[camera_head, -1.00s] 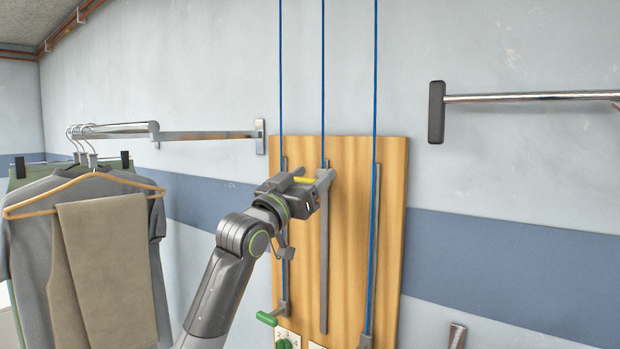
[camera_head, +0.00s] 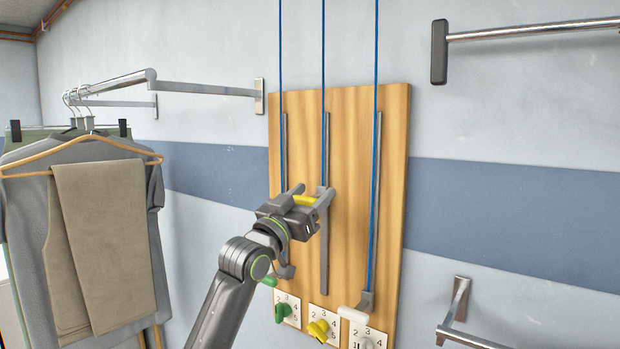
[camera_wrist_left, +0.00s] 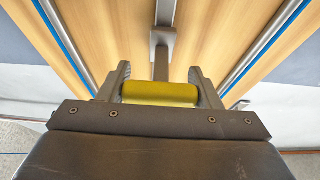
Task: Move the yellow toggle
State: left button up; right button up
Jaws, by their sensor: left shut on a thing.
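The yellow toggle (camera_head: 304,200) is a short yellow bar on the middle track (camera_head: 325,255) of the wooden board (camera_head: 350,140). In the left wrist view the yellow toggle (camera_wrist_left: 160,93) lies crosswise between the two fingers, in front of a grey bracket on the middle rail. My left gripper (camera_head: 306,197) is shut on it, partway down the track. The gripper also shows in the left wrist view (camera_wrist_left: 160,88). My right gripper is not in view.
A green handle (camera_head: 270,281) is low on the left track and a white handle (camera_head: 352,314) low on the right. Below are numbered dials, including a yellow knob (camera_head: 318,329). Clothes (camera_head: 105,220) hang at left. A metal rail (camera_head: 460,300) juts out at lower right.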

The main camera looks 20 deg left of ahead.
pick_arm(q)
notch_tip(320, 180, down, 22)
jog(key=b, duration=1.1)
jog(key=shift+r+b, duration=0.25)
jog(key=shift+b, duration=0.1)
jog(key=shift+w, duration=0.1)
jog(key=o, duration=1.4)
jog(key=shift+r, duration=0.2)
jog(key=shift+s, duration=0.2)
jog(key=shift+b+v, duration=0.5)
jog(key=shift+v, duration=8.15)
